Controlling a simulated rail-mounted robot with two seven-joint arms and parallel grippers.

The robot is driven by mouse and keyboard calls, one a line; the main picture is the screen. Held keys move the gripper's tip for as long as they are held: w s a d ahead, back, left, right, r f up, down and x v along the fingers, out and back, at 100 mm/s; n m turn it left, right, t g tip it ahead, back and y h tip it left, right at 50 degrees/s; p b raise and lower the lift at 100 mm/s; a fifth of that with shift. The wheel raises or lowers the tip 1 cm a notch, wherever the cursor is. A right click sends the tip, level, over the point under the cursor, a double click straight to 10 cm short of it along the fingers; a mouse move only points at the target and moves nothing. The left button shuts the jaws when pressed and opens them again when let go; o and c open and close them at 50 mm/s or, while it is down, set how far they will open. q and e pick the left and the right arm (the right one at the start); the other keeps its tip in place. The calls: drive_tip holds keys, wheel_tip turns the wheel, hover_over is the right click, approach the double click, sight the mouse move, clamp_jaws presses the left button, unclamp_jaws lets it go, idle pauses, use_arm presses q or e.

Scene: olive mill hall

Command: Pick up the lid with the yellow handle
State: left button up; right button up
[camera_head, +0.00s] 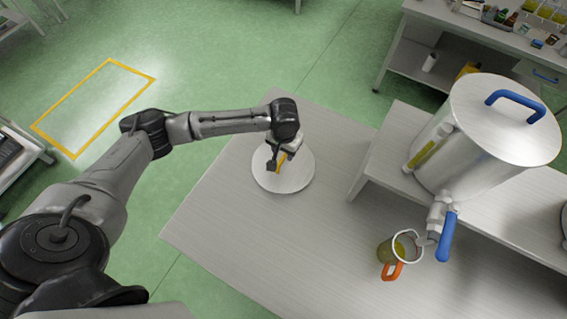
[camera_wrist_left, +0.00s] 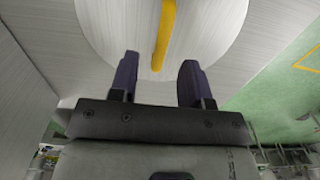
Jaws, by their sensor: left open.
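The round metal lid (camera_head: 297,178) lies on the table near its far left edge. Its yellow handle (camera_head: 281,161) is partly hidden by my left gripper (camera_head: 278,162), which is over the lid. In the left wrist view the lid (camera_wrist_left: 215,40) fills the top, with the yellow handle (camera_wrist_left: 164,35) running down between the two open fingers of my left gripper (camera_wrist_left: 158,80). The handle's near end shows between the fingertips, with a gap on both sides. I cannot tell how high the fingers are above the lid. My right gripper is not in view.
A steel tank (camera_head: 478,140) with a blue-handled lid and a blue tap lever (camera_head: 447,238) stands on a raised shelf (camera_head: 390,150) at right. A jug (camera_head: 385,250) with an orange handle is below the tap. The table's (camera_head: 235,225) front left is clear.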

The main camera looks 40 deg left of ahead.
sight(283, 157)
use_arm(q)
drive_tip(key=shift+f+b, duration=0.3)
drive_tip(key=shift+f, duration=2.2)
drive_tip(key=shift+c, duration=0.2)
clamp_jaws()
